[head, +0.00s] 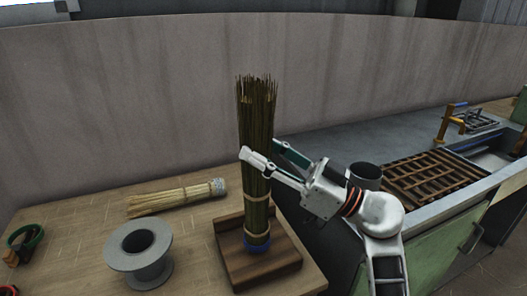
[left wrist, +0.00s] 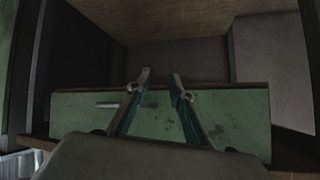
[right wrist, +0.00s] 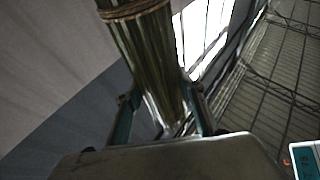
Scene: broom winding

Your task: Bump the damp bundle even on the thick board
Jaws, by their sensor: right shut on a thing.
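The bundle (head: 257,200) is a tall sheaf of greenish-brown straw with pale ties and a blue base. It stands nearly upright over the thick dark wooden board (head: 285,262), its top ends uneven. I cannot tell whether its base presses on the board. My right gripper (head: 262,152) is shut on the bundle at about mid-height, reaching from the right. In the right wrist view the bundle (right wrist: 155,60) passes between the fingers. My left gripper (left wrist: 161,76) is open and empty, seen only in the left wrist view, facing a green panel (left wrist: 230,110).
A tied straw bundle (head: 170,199) lies on the wooden table (head: 90,205) at the back. A grey spool (head: 138,255) stands left of the board. A green ring-shaped item (head: 25,238) lies at far left. At right are a counter with a wooden rack (head: 440,172) and a grey cup (head: 366,172).

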